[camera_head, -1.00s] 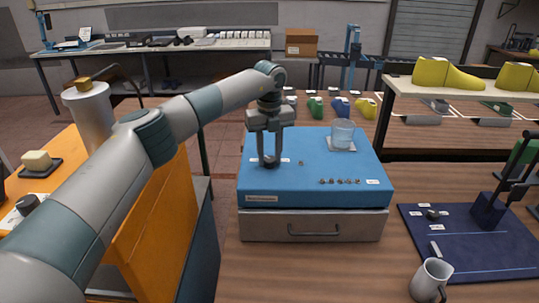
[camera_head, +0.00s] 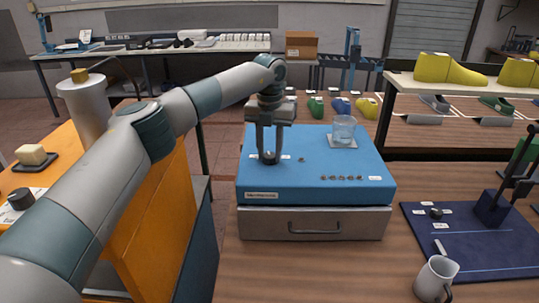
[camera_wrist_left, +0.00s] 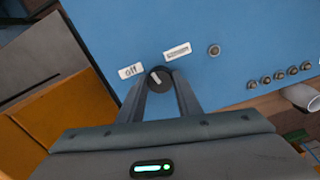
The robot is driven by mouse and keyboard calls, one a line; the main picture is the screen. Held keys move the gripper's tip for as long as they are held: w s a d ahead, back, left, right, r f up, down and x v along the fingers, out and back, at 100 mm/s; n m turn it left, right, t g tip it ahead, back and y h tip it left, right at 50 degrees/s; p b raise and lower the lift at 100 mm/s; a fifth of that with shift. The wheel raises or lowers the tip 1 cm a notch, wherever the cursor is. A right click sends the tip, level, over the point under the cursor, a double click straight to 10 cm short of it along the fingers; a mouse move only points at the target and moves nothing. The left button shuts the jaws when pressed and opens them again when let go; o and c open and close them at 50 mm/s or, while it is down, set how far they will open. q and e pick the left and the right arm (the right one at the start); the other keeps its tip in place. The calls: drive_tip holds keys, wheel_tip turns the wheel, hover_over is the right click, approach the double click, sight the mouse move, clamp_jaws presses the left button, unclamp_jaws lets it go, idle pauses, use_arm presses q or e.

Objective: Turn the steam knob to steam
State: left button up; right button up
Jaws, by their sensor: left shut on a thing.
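A round dark steam knob (camera_wrist_left: 159,79) with a white pointer mark sits on the blue top (camera_head: 312,172) of a box with a metal drawer. In the left wrist view the pointer faces roughly between an "off" label (camera_wrist_left: 130,71) and a second label (camera_wrist_left: 177,51), whose text I cannot read. My left gripper (camera_head: 269,157) comes down from above and is shut on the knob, a finger on either side. My right gripper is not in view.
A glass beaker (camera_head: 344,130) stands on the blue top's far right, with several small studs near its front. A small metal knob (camera_wrist_left: 214,51) is right of the steam knob. A mug (camera_head: 435,279) and a dark blue mat (camera_head: 470,259) are on the wooden table at right.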

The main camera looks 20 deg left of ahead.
use_arm(q)
drive_tip(key=m+b, duration=0.1)
drive_tip(key=m, duration=0.3)
drive_tip(key=shift+m, duration=0.3)
drive_tip(key=m, duration=0.4)
drive_tip(key=shift+r, duration=0.1)
drive_tip(key=shift+m, duration=1.4)
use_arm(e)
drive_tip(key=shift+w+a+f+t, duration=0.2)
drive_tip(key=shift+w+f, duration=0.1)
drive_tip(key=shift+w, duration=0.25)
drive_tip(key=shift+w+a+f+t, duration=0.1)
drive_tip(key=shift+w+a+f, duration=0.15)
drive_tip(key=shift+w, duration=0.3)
use_arm(q)
drive_tip(key=o, duration=1)
drive_tip(key=shift+o, duration=0.2)
